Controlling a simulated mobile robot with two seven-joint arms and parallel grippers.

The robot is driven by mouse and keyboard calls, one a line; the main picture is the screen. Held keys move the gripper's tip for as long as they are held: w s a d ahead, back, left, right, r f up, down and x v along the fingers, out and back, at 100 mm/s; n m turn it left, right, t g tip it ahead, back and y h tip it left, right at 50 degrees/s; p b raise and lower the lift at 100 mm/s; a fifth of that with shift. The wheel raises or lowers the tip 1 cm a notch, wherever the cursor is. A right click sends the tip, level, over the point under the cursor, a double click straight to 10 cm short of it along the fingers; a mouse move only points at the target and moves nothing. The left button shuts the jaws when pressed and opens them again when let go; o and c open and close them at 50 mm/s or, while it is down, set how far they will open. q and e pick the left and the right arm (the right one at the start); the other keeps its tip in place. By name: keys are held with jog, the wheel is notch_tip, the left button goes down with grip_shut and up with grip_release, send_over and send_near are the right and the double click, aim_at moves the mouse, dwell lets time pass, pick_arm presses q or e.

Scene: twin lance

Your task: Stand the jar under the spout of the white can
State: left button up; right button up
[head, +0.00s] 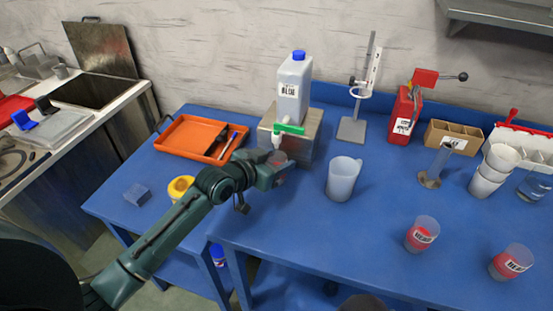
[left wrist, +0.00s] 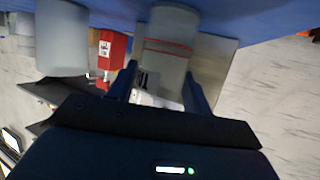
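The white can (head: 294,88) has a blue cap and a dark-lettered label. It stands on a metal block (head: 312,135), with a green tap handle (head: 290,129) and a white spout (head: 277,141) at its front. My left gripper (head: 279,172) is low in front of the block, just below the spout. In the left wrist view, which is upside down, a clear grey jar (left wrist: 166,60) with red lines stands between the fingers of my left gripper (left wrist: 163,82). The fingers meet its sides with no clear gap. In the head view the gripper mostly hides the jar. My right gripper is out of view.
A frosted pitcher (head: 342,180) stands right of my left gripper. Two cups with red contents (head: 421,235) (head: 511,262) stand front right. A clamp stand (head: 352,130) is behind.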

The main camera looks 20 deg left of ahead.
pick_arm(q)
jog(key=shift+o, duration=1.3)
jog(key=shift+r, duration=0.1)
jog(key=v, duration=1.2)
jog(key=shift+a, duration=0.15)
